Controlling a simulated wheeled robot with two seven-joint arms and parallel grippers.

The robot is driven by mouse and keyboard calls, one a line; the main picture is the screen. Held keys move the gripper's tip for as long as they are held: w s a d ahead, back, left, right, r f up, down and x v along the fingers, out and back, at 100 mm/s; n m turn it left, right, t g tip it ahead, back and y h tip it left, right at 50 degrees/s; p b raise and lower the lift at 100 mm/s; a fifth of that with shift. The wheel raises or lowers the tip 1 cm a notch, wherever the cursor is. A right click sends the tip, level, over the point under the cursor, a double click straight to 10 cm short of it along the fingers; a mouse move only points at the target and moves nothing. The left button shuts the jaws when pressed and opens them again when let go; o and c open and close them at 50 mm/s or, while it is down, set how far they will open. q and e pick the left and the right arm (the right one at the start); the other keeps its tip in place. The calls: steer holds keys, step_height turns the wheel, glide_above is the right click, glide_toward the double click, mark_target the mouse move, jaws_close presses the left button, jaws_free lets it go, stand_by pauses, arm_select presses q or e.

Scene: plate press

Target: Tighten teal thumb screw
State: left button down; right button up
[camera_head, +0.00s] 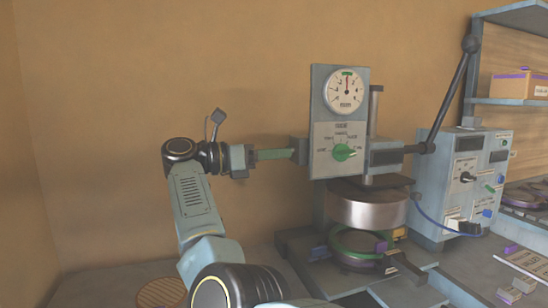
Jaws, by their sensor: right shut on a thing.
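The press (341,120) stands in the middle, with a round gauge (346,90) and a dial plate on its grey head. A teal-green bar, which looks like the teal thumb screw (275,154), lies level between the left side of the press head and my right gripper. My right gripper (251,158) comes from the left of the press, points right, and is shut on this teal piece. Its fingertips are too small to make out clearly. My left gripper is not in view.
A green dial knob (345,152) is on the head's front. A long black lever (450,100) rises at its right. Below are a metal cylinder (368,208) and a green ring (338,243). A control box (462,180) and shelves stand right. A round mat (160,292) lies front left.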

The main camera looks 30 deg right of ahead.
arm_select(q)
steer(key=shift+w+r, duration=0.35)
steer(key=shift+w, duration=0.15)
arm_select(e)
steer(key=shift+m, duration=1)
steer(key=o, duration=1)
